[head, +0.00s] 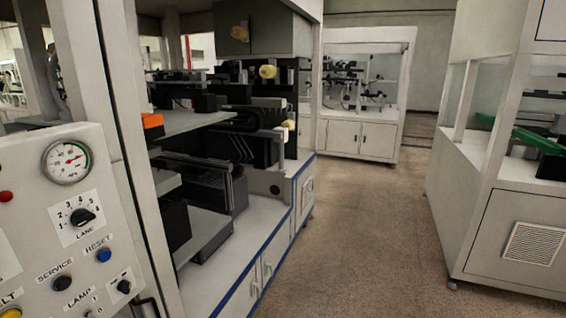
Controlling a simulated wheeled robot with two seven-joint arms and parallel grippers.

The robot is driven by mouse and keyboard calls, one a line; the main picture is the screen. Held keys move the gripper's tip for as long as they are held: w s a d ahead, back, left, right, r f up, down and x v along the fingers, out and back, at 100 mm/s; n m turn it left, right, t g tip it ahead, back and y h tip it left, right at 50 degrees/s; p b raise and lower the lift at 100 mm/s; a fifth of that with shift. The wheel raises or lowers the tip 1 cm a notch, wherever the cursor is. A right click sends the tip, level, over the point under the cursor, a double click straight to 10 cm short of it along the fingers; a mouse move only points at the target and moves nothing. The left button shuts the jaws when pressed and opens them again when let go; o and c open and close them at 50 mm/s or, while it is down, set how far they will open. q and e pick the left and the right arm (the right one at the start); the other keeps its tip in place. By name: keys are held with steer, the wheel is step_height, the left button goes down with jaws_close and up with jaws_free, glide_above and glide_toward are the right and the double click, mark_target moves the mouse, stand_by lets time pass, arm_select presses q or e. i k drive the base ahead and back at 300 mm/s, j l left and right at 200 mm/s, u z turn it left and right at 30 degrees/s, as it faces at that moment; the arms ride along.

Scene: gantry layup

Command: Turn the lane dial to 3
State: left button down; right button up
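The lane dial (83,217) is a black knob on a white plate marked LANE, on the control panel at the left of the head view. Small numbers run in an arc around it, with 1 at the lower left and 3 at the upper left. The knob's pointer seems to face right, toward the high-number end; the exact number is too small to read surely. Neither of my grippers is in view, and nothing touches the dial.
Open floor (370,240) lies beyond.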

mark_target(80, 218)
steer(key=u, duration=1.5)
